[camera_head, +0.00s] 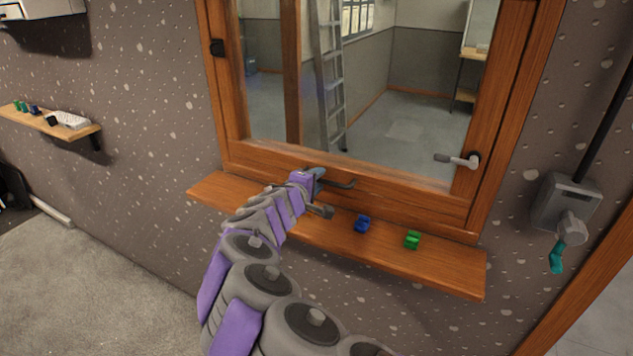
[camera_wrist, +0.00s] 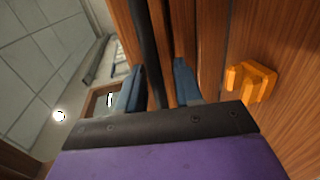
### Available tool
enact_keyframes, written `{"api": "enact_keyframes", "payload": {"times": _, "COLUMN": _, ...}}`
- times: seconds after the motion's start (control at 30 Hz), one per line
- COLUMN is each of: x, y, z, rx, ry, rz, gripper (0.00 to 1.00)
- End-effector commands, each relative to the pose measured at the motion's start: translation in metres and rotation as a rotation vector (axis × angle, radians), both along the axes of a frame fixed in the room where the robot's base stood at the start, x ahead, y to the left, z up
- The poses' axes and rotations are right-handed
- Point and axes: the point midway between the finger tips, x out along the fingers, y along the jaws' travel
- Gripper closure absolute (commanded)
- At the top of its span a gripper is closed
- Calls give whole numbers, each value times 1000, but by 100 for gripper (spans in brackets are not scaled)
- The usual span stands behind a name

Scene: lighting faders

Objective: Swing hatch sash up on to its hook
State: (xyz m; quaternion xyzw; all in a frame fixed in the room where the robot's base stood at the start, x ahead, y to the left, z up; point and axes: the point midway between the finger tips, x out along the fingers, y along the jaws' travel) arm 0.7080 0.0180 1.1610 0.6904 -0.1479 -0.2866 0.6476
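The hatch sash (camera_head: 400,192) is a glazed wooden frame that looks closed in its wall opening. A dark bar handle (camera_head: 345,184) sits on its lower rail; it also shows in the wrist view (camera_wrist: 147,45). My gripper (camera_head: 318,175) is at the left part of this handle. In the wrist view its two blue fingers (camera_wrist: 158,85) stand apart on either side of the bar, with gaps visible, so it looks open around the bar. A grey lever latch (camera_head: 458,160) sits at the sash's lower right. I cannot make out the hook.
A wooden ledge (camera_head: 455,275) juts out below the hatch, bearing a blue clip (camera_head: 362,224) and a green clip (camera_head: 412,240). An orange clip (camera_wrist: 250,81) is close beside my gripper. A grey wall box (camera_head: 566,203) with a teal-handled crank is at right. A small shelf (camera_head: 85,131) is at left.

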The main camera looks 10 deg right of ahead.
Motion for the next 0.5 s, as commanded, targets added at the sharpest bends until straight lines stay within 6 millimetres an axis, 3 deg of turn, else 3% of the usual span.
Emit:
{"api": "enact_keyframes", "payload": {"times": 0.2, "x": 0, "y": -4, "z": 1, "rx": 3, "ry": -1, "rz": -2, "gripper": 66}}
{"api": "enact_keyframes", "payload": {"times": 0.5, "x": 0, "y": -3, "z": 0, "rx": 2, "ry": 0, "rz": -1, "gripper": 95}}
